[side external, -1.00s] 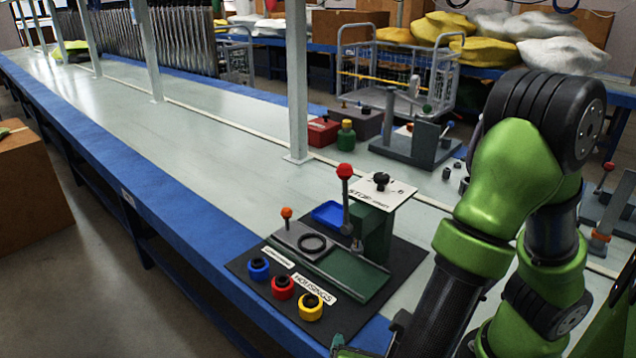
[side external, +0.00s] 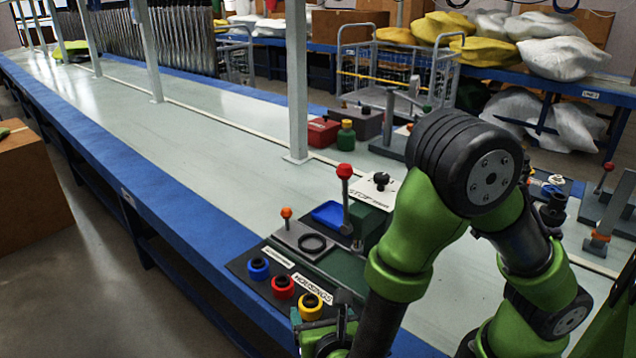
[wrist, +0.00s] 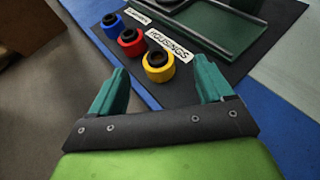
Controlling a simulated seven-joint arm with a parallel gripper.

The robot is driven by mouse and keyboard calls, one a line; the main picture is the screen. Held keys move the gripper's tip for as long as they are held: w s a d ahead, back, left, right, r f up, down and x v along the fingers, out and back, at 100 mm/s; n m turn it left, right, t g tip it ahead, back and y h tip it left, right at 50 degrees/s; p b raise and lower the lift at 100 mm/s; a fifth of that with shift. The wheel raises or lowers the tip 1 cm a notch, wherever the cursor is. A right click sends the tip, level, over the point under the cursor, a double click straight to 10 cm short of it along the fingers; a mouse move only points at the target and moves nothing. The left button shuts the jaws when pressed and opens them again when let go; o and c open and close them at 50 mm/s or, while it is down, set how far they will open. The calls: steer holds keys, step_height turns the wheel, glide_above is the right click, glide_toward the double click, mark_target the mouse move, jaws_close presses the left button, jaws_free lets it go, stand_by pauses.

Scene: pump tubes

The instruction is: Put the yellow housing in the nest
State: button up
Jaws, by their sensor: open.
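The yellow housing (side external: 311,305) is a short ring with a dark bore, standing on the black mat at the near end of a row of housings. It also shows in the wrist view (wrist: 158,67), ahead of and between my fingers. My gripper (side external: 325,318) is open and empty, close beside the yellow housing on its near side; its two green fingers (wrist: 158,86) are spread apart in the wrist view. The nest, probably the round dark ring (side external: 312,243) on the grey plate, lies beyond the housings and looks empty.
A red housing (side external: 283,287) and a blue housing (side external: 258,268) stand beside the yellow one. The long pale bench (side external: 200,150) is largely clear.

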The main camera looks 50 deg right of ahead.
mark_target(311, 301)
steer(key=x, duration=0.5)
steer(key=shift+w+f, duration=0.35)
steer(key=shift+w, duration=0.05)
steer(key=c, duration=1.2)
